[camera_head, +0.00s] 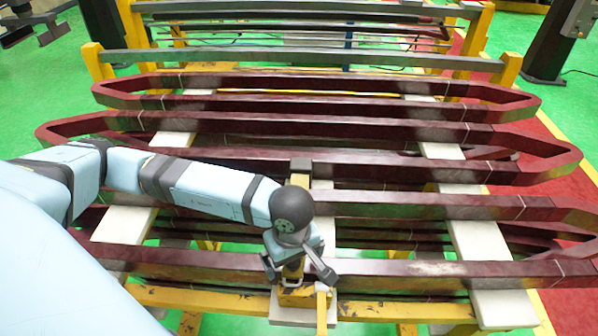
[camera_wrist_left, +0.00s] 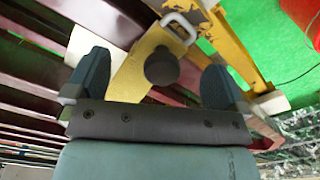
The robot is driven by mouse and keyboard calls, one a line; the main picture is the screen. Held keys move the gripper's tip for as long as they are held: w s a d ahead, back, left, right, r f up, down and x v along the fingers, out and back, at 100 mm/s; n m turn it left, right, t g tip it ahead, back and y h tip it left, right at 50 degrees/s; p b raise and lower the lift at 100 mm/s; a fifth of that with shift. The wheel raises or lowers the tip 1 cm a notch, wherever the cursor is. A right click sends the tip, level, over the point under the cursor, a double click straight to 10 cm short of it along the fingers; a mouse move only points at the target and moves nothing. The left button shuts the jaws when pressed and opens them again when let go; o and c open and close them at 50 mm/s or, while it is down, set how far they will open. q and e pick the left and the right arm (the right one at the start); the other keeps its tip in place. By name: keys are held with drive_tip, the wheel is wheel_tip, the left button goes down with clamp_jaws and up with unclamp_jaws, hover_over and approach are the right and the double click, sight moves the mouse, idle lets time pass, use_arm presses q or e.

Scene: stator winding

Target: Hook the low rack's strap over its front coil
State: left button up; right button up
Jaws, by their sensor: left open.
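The front coil (camera_head: 430,268) is a long dark red bar loop lying nearest me on the low rack. The rack's yellow front beam (camera_head: 400,311) runs below it. My left gripper (camera_head: 301,274) is over the middle of the front coil, pointing down. In the left wrist view its two fingers (camera_wrist_left: 154,82) are open, apart on either side of a yellow strap (camera_wrist_left: 128,80) with a dark round knob (camera_wrist_left: 162,66). A pale loop (camera_wrist_left: 181,28) shows at the strap's far end. I cannot tell whether the strap touches the coil. My right gripper is not in view.
Several more dark red coils (camera_head: 330,131) lie behind, on pale cross supports (camera_head: 480,240). A yellow end post (camera_head: 507,70) stands at the back right. Dark machine columns (camera_head: 550,45) stand beyond it. Green floor (camera_head: 548,90) and a red strip lie at the right.

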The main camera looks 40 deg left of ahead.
use_arm(q)
drive_tip(key=shift+r+p, duration=0.85)
drive_tip(key=shift+r, duration=1.9)
